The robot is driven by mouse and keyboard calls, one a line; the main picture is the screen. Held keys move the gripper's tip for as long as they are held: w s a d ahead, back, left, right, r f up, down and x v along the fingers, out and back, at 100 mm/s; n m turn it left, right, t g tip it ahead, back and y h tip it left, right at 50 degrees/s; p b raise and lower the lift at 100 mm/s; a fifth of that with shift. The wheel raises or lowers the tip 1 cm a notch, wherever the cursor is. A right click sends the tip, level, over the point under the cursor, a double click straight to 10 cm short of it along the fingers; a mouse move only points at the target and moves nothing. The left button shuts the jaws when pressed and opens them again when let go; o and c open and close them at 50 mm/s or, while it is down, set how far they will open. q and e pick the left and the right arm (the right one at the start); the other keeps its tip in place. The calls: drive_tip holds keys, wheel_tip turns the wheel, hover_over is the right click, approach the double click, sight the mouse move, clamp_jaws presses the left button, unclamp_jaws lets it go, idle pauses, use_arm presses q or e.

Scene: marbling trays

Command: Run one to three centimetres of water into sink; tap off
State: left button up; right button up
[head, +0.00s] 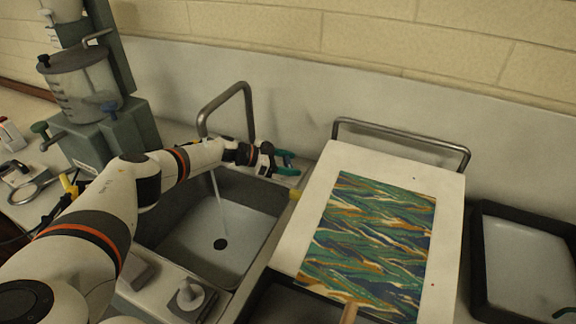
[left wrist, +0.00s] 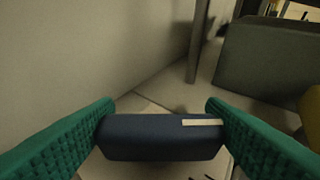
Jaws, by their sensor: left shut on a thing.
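The sink (head: 160,226) is a grey basin in the head view, with a dark round drain (head: 220,243) at its bottom. The bent metal tap (head: 226,92) stands behind it, and a thin stream of water (head: 217,195) falls from it into the sink. The bottom looks pale; I cannot tell the water depth. My left gripper (head: 287,163) is at the back right of the sink. In the left wrist view its green fingers are shut on a dark blue handle (left wrist: 160,138) with a pale mark. A green tip (head: 565,312) at the lower right may be my right gripper.
A white board (head: 315,200) with a marbled sheet (head: 370,240) lies right of the sink, before a metal rail (head: 400,140). A dark-rimmed tray (head: 478,260) is at far right. A pale knobbed piece (head: 188,296) sits on the front ledge. A clear vessel (head: 85,88) stands left.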

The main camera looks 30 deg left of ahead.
use_arm(q)
drive_tip(key=shift+r, duration=0.1)
drive_tip(key=o, duration=1)
drive_tip(key=v, duration=1.2)
drive_tip(key=shift+b, duration=0.4)
